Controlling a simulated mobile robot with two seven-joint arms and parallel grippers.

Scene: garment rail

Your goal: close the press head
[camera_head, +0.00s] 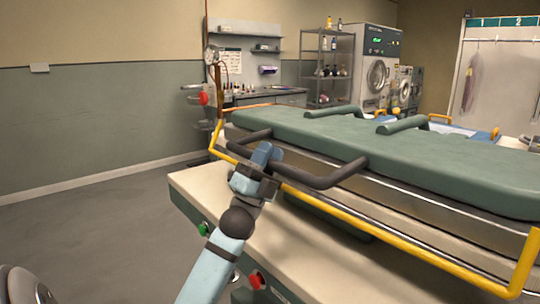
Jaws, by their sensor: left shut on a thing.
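The press head (420,160) is a broad green-topped slab with a metal edge, filling the right half of the head view. A dark bar handle (325,180) runs along its front left side. My left gripper (259,166) is shut on this handle near its left part and hides a piece of it. The head sits above the cream press table (310,245), with a dark gap and a green pad (325,215) partly seen between them. How far the head is tilted is hard to tell. My right gripper is not in view.
A yellow guard rail (400,241) runs around the press front. A green button (204,229) and a red button (257,281) are on the table's front. Shelves (327,65) and a washing machine (377,73) stand behind. Floor at left (90,235) is clear.

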